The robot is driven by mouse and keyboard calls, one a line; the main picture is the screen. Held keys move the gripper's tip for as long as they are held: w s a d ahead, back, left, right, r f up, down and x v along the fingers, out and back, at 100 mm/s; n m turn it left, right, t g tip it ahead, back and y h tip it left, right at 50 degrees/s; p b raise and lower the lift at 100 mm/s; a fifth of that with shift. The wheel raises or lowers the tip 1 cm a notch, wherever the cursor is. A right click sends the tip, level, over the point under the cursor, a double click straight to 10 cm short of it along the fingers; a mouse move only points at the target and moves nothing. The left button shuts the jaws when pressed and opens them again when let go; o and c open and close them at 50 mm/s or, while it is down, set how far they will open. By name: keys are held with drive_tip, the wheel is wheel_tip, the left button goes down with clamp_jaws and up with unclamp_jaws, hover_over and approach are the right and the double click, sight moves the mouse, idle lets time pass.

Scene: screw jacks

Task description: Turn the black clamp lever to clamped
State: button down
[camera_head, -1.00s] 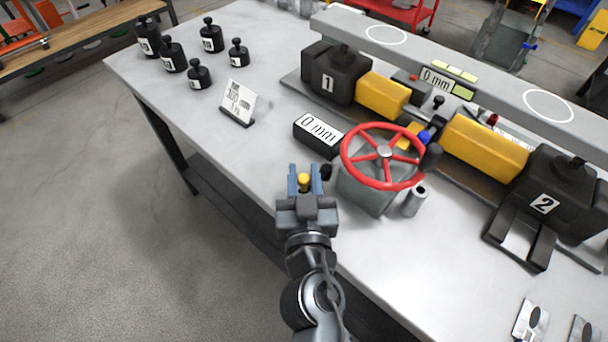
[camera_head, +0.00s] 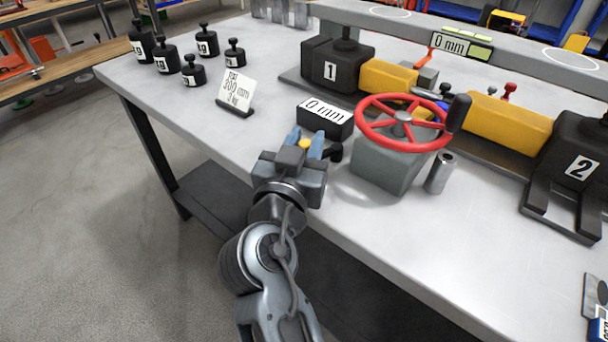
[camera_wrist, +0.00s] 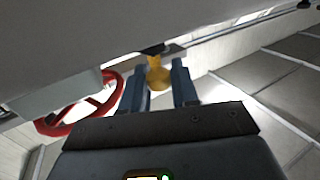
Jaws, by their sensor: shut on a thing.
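A black lever part (camera_head: 334,152) shows at the left side of the grey gearbox (camera_head: 384,168), close by my right fingertip. My gripper (camera_head: 306,143) has its blue fingers on either side of a yellow knob (camera_head: 304,145) and is shut on it. In the wrist view the yellow knob (camera_wrist: 159,77) sits between my two fingers (camera_wrist: 158,86), with a dark bar just behind it. My gripper hides most of the lever, so its angle and its joint with the knob cannot be made out.
A red handwheel (camera_head: 404,118) with an upright black handle tops the gearbox. A grey metal cylinder (camera_head: 440,172) stands right of the gearbox. Black weights (camera_head: 166,56) and a sign (camera_head: 237,92) are at left.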

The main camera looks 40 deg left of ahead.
drive_tip(key=shift+w+a+f+m+t+h+b, duration=0.1)
drive_tip(key=shift+w+a+m+t+h+b, duration=0.2)
drive_tip(key=shift+m+h+b, duration=0.85)
drive_tip(key=shift+w+a+f+m+t+h+b, duration=0.1)
drive_tip(key=shift+a+m+h+b, duration=0.2)
drive_tip(key=shift+h+b, duration=1.05)
drive_tip(key=shift+w+a+f+m+t+h+b, duration=0.15)
drive_tip(key=shift+a+m+h+b, duration=0.35)
drive_tip(key=shift+b, duration=1.5)
drive_tip(key=h+b, duration=0.1)
drive_tip(key=m+h+b, duration=0.1)
drive_tip(key=w+m+h+b, duration=0.1)
drive_tip(key=h+b, duration=0.1)
drive_tip(key=shift+w+a+r+m+g, duration=0.1)
drive_tip(key=shift+a+r+m+g, duration=0.15)
drive_tip(key=shift+a+r, duration=0.1)
drive_tip(key=c, duration=1)
unclamp_jaws()
drive_tip(key=shift+p+v, duration=0.7)
drive_tip(key=shift+v, duration=3.15)
drive_tip(key=shift+c, duration=0.2)
